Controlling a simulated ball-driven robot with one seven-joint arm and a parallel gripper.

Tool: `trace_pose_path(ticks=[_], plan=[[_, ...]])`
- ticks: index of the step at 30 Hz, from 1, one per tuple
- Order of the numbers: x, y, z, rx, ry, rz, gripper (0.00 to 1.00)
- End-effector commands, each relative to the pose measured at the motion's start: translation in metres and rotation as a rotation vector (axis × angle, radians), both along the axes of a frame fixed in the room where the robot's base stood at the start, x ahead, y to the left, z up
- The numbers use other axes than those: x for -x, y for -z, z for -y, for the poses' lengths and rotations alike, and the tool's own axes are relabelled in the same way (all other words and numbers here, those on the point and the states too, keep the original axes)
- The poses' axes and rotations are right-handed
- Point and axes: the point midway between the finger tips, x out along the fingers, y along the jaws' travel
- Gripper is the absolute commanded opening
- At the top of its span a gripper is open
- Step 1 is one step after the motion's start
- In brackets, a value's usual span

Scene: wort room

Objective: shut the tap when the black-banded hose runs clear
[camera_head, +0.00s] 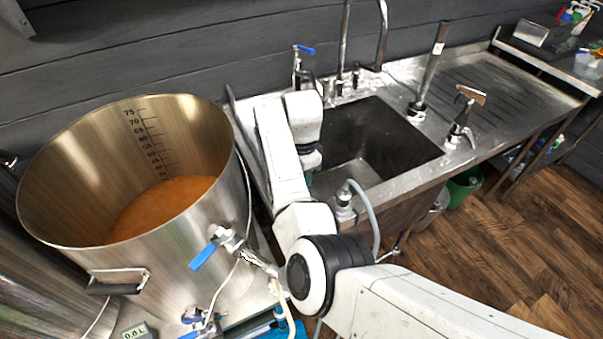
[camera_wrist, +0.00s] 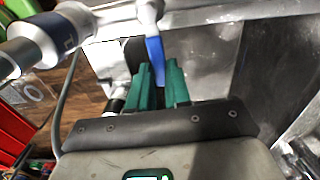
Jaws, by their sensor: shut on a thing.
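My gripper (camera_wrist: 159,68) has green fingers and is shut on a blue tap lever (camera_wrist: 153,48), which shows between and beyond the fingertips in the wrist view. The lever joins a pale metal fitting above it. In the head view my gripper (camera_head: 309,176) points down at the sink's left side, and my arm hides the fingertips and the lever. A grey hose (camera_head: 372,220) curves down from a fitting on the sink's front edge. I cannot make out a black band on any hose, or whether any liquid runs.
A large steel kettle (camera_head: 168,268) holding orange-brown liquid (camera_head: 165,205) stands at left, with a blue-handled valve (camera_head: 203,256). The sink (camera_head: 400,165) has a tall faucet (camera_head: 343,45) and a blue-handled tap (camera_head: 305,50) behind it.

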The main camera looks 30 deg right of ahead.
Motion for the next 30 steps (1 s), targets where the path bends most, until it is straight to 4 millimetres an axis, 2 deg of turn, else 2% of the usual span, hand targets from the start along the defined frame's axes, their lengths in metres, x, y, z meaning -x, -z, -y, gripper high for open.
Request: trace_pose_path(ticks=[19,20,27,30], plan=[[0.0006,-0.0012,0.0003,0.001,0.054,0.001,0.00],[0.0006,-0.0012,0.0003,0.001,0.053,0.001,0.20],[0.0007,-0.0007,0.0001,0.000,0.051,0.001,0.43],[0.0008,-0.0005,0.0000,0.000,0.050,0.001,0.44]])
